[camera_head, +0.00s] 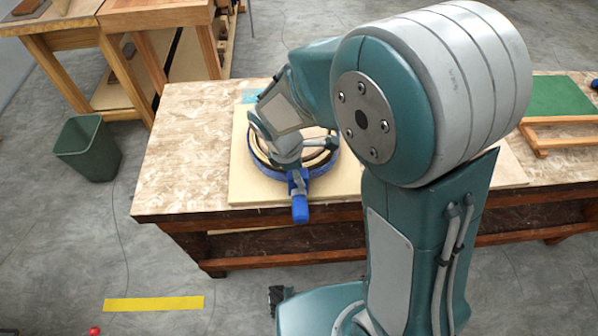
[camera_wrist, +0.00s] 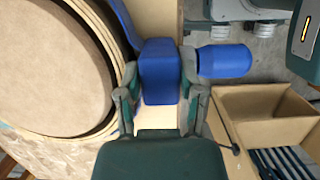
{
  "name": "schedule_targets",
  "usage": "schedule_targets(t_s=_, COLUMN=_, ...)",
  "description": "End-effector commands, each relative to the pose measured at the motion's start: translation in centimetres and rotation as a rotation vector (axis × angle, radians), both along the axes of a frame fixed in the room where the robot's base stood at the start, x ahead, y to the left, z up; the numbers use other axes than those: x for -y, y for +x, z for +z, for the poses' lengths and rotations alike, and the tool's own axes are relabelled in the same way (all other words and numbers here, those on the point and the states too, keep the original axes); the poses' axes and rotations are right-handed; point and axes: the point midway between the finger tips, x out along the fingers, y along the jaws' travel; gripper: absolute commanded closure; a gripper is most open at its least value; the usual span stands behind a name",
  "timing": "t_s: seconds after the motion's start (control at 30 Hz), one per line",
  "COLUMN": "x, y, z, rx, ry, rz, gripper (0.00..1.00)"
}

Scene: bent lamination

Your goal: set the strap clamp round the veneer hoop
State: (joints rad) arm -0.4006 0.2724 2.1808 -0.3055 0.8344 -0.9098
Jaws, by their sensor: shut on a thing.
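The veneer hoop lies on a pale board (camera_head: 243,185) on the bench; its pale layered rim and brown round core (camera_wrist: 50,70) show at left in the wrist view. The blue strap clamp (camera_head: 325,168) shows along the hoop's front and right edge in the head view. Its handle (camera_head: 300,208) points toward me past the board's front edge, and it also shows in the wrist view (camera_wrist: 225,61). My gripper (camera_wrist: 160,80) is shut on the clamp's blue block beside the hoop. My arm hides part of the hoop; I cannot tell whether the strap sits fully round it.
The patterned bench top (camera_head: 180,150) is clear left of the board. A green bin (camera_head: 88,150) stands on the floor at left, near a wooden workbench (camera_head: 100,40). A green-topped wooden frame (camera_head: 560,97) is at right. The wrist view shows a brown open box (camera_wrist: 255,105) at lower right.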

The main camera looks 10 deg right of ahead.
Motion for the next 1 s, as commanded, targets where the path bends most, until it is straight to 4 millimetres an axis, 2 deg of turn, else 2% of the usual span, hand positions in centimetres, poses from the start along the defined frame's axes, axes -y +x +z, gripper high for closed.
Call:
schedule_targets(t_s=0.2, x=0.0, y=-0.2, z=-0.2, rx=-0.006, ry=-0.001, rz=-0.001, gripper=1.0)
schedule_targets(t_s=0.23, x=0.0, y=-0.2, z=-0.3, rx=-0.006, ry=-0.001, rz=-0.001, gripper=0.47)
schedule_targets(t_s=0.27, x=0.0, y=-0.2, z=-0.3, rx=-0.007, ry=-0.001, rz=-0.001, gripper=0.34)
schedule_targets(t_s=0.3, x=0.0, y=-0.2, z=-0.3, rx=-0.007, ry=-0.001, rz=-0.001, gripper=0.16)
schedule_targets(t_s=0.33, x=0.0, y=-0.2, z=-0.2, rx=-0.006, ry=-0.001, rz=-0.001, gripper=0.11)
schedule_targets(t_s=0.77, x=0.0, y=-0.1, z=0.1, rx=-0.003, ry=0.0, rz=-0.001, gripper=0.11)
schedule_targets(t_s=0.87, x=-0.3, y=0.0, z=1.1, rx=0.0, ry=0.001, rz=0.0, gripper=0.11)
schedule_targets(t_s=1.0, x=-1.0, y=0.1, z=3.6, rx=0.002, ry=0.002, rz=0.001, gripper=0.11)
